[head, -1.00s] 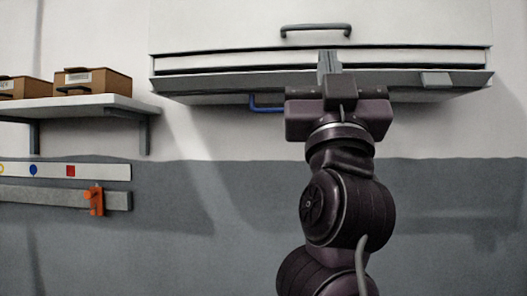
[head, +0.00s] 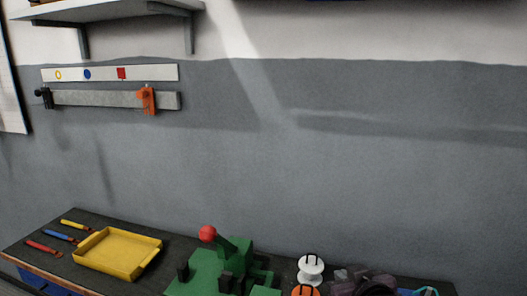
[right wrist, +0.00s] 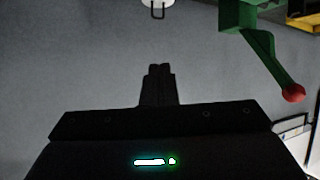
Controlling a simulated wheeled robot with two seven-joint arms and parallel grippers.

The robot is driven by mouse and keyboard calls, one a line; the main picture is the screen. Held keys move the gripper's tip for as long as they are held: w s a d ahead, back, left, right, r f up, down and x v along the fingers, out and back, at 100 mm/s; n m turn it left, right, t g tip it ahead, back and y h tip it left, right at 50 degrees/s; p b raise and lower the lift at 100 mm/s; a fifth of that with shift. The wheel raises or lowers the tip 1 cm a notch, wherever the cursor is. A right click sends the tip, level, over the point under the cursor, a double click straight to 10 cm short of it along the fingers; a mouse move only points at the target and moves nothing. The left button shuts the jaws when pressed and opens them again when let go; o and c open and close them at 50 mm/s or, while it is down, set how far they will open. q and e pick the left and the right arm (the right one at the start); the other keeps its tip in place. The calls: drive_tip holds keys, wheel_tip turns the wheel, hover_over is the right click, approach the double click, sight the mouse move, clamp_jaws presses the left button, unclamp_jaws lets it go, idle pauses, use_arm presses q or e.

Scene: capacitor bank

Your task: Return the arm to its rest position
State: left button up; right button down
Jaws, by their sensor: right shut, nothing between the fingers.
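Plain grey surface lies beyond the fingertips there. My left gripper is in neither view.
The workbench (head: 75,228) holds a yellow tray (head: 108,260), several coloured-handled tools, a green machine (head: 205,272) with a red-knobbed lever (head: 208,234), and a white spool (head: 310,268). A wall rail (head: 110,99) carries an orange clamp (head: 147,100).

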drive_tip(key=s+d+f+g+h, duration=0.1)
drive_tip(key=s+d+f+g, duration=0.2)
drive_tip(key=s+f+g, duration=1.1)
drive_tip(key=s+f+t+b, duration=0.15)
drive_tip(key=s+f, duration=0.25)
drive_tip(key=f, duration=1.5)
drive_tip(key=s+f+t, duration=0.2)
drive_tip(key=s+f, duration=0.3)
drive_tip(key=f, duration=1.3)
drive_tip(key=s+d+f, duration=0.2)
drive_tip(key=s+f, duration=0.7)
drive_tip(key=s+d+f, duration=0.1)
drive_tip(key=s+f, duration=0.7)
drive_tip(key=s, duration=0.1)
drive_tip(key=shift+s+d+f+g+b, duration=0.3)
drive_tip(key=shift+s+d+f+g, duration=0.05)
drive_tip(key=shift+f+g, duration=0.1)
